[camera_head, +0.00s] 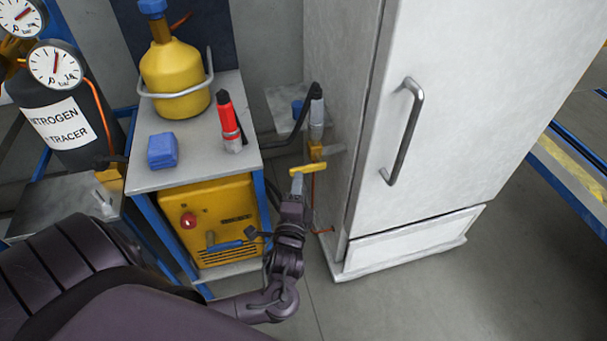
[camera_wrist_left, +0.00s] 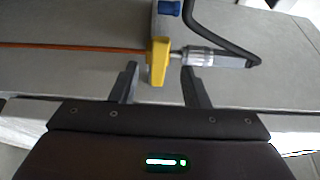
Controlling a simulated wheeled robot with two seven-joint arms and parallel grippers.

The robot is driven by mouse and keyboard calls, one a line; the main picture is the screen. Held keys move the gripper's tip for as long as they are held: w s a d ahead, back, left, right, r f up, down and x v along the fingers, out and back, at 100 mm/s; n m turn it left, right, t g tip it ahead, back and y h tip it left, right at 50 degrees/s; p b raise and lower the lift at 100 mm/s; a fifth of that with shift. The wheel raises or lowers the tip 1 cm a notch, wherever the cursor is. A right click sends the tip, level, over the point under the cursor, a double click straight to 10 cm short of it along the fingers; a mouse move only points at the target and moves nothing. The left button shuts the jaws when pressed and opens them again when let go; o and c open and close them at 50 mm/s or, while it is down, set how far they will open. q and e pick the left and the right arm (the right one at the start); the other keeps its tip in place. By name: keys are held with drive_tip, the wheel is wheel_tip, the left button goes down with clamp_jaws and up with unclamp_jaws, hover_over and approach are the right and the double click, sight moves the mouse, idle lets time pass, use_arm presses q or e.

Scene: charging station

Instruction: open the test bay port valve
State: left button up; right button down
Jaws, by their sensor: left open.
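The port valve's yellow lever (camera_head: 308,168) sticks out beside the left side of the white cabinet, below a brass fitting (camera_head: 315,151). My left gripper (camera_head: 297,184) is right at the lever, reaching up from below in the head view. In the left wrist view the yellow lever (camera_wrist_left: 157,63) lies between the two open fingertips of my left gripper (camera_wrist_left: 160,72), with a gap on each side. The lever's far end and its pivot are partly hidden. My right gripper is in neither view.
The white cabinet (camera_head: 465,95) with a bar handle stands right of the valve. A black hose (camera_head: 292,130) runs to a grey coupling (camera_wrist_left: 198,56). Left is a cart (camera_head: 190,150) with a yellow bottle (camera_head: 175,75), red tool and blue block. Open floor lies in front.

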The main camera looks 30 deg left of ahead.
sight(301, 170)
use_arm(q)
drive_tip(key=x, duration=0.6)
drive_tip(key=shift+w+a, duration=0.15)
drive_tip(key=shift+w, duration=0.05)
clamp_jaws()
